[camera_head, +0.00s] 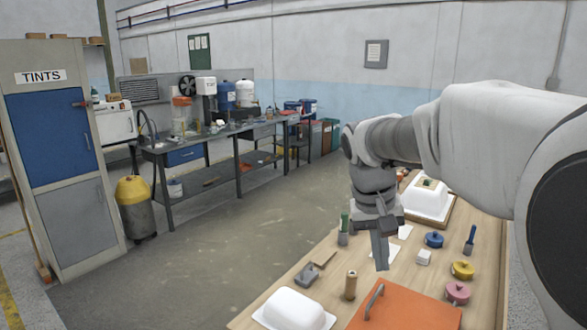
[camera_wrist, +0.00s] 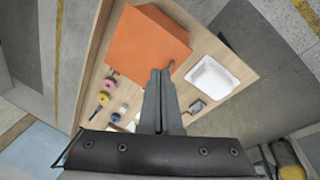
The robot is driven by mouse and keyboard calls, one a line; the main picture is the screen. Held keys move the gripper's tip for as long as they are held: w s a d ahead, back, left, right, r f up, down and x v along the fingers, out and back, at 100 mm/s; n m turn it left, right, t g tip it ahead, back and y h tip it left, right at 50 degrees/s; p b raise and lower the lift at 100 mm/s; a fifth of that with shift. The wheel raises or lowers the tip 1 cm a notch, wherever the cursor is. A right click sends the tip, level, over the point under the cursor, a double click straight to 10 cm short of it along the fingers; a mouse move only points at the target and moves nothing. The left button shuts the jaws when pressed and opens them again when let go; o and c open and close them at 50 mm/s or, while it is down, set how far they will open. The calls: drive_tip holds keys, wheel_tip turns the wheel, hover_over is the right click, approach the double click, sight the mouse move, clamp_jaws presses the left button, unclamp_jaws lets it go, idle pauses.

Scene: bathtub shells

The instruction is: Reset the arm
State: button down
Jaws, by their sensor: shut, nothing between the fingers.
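My gripper (camera_head: 381,256) hangs below my bent arm over the table, its fingers pointing down and shut with nothing between them. In the wrist view my gripper (camera_wrist: 160,78) shows as two grey fingers closed together, above the wooden table (camera_wrist: 216,47). It hides part of the table's middle.
The floor (camera_head: 240,235) to the left is clear.

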drive_tip(key=s+a+f+n+t+y, duration=0.1)
drive_tip(key=s+t, duration=0.3)
drive_tip(key=s, duration=1.4)
drive_tip(key=shift+s+a+f+n+t+y, duration=0.2)
drive_tip(key=shift+a+n+t+y, duration=0.1)
drive_tip(key=shift+y, duration=0.4)
